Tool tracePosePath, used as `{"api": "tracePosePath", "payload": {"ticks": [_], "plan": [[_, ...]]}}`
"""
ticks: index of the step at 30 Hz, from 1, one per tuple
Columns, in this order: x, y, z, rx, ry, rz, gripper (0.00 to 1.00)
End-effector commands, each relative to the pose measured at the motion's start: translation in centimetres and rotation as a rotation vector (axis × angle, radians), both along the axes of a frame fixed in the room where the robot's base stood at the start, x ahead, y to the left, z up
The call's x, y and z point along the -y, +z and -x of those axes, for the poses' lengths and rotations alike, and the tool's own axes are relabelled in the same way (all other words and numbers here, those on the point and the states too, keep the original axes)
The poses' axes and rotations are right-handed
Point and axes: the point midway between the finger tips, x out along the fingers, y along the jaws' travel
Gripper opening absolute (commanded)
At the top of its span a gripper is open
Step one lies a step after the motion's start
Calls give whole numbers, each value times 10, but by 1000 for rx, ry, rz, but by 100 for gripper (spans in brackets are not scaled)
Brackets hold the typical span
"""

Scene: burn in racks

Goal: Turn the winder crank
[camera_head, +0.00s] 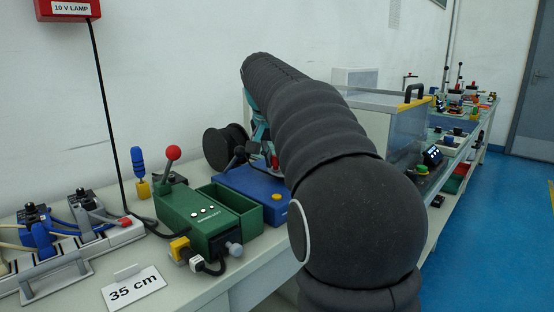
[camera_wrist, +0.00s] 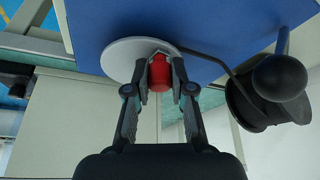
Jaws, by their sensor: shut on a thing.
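The winder has a blue base (camera_head: 240,182) on the bench, with a dark spool (camera_head: 226,147) behind it. In the wrist view the blue base (camera_wrist: 200,22) fills the top, and a light grey disc (camera_wrist: 115,54) lies against it. A red crank handle (camera_wrist: 159,74) stands out in front of the disc. My gripper (camera_wrist: 160,84) is shut on this red handle, with one finger on each side. In the head view my arm hides most of the gripper and part of the winder.
A green box (camera_head: 195,217) with a red-knobbed lever stands left of the winder. A black ball knob (camera_wrist: 279,78) on a rod is close to the right of my gripper. A metal case (camera_head: 385,125) stands beyond my arm. Cables and a power strip (camera_head: 85,245) are at left.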

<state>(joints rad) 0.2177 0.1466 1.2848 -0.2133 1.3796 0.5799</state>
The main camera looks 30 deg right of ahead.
Motion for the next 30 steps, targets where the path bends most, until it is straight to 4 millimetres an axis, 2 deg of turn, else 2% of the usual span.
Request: {"api": "tracePosePath", "payload": {"ticks": [18,30], "plan": [[2,-1,-23,-1,-564,1,0],[6,0,-30,0,-794,0,0]]}}
